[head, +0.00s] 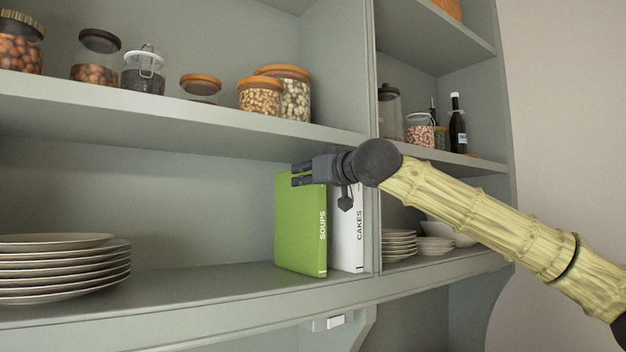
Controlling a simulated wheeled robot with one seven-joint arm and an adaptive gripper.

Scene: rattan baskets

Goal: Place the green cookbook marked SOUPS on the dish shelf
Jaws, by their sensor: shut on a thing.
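The green cookbook marked SOUPS (299,228) stands upright on the dish shelf (205,288), near the divider on the right. Its spine faces the front and its lower edge appears to rest on the shelf board. My gripper (301,174) is at the top of the green cookbook, shut on its upper edge. The fingers hide part of that edge. A white book marked CAKES (347,232) stands close beside the green one on its right, and my gripper hides part of its top.
A stack of plates (62,268) stands on the shelf at left, with free shelf between it and the books. The upper shelf (180,112) with several jars is close above my gripper. The divider (373,235) is right of the books; small dishes (399,245) stand beyond it.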

